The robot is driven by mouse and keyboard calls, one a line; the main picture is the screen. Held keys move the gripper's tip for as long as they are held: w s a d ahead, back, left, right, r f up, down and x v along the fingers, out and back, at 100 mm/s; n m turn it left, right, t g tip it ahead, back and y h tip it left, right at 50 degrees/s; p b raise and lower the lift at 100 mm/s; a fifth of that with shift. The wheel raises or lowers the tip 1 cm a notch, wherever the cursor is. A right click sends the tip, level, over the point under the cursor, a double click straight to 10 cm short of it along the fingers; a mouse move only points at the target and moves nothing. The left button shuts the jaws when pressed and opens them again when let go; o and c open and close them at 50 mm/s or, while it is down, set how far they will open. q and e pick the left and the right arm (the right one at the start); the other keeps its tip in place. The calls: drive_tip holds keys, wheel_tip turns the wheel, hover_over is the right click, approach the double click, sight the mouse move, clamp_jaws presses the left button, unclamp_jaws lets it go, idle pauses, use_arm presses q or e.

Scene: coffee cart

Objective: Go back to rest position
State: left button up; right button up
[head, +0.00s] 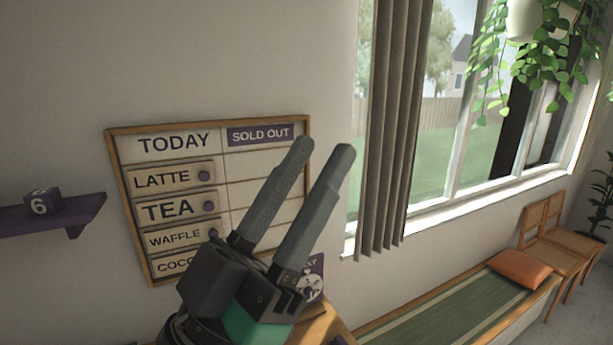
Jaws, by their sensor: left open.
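My left gripper (325,150) is raised in the middle of the head view, its two grey fingers pointing up and to the right. The fingers are apart with nothing between them. In the picture it overlaps the lower right of a wooden-framed menu board (110,165) on the wall. The board reads TODAY on the left and SOLD OUT on the right, with LATTE, TEA, WAFFLE and a partly hidden COCO plate in the left column. The visible right-column slots are blank. My right gripper is not in view.
A purple shelf (75,218) with a dark cube (42,203) marked 6 is at the left. A curtain (390,130) and window (470,150) are right of the board. A bench (440,318) with an orange cushion (520,268) and wooden chairs (553,235) stand at the lower right.

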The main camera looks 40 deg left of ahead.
use_arm(q)
drive_tip(key=shift+s+d+r+h, duration=0.15)
drive_tip(key=shift+s+r+h, duration=0.2)
drive_tip(key=shift+r, duration=0.15)
drive_tip(key=shift+r, duration=0.1)
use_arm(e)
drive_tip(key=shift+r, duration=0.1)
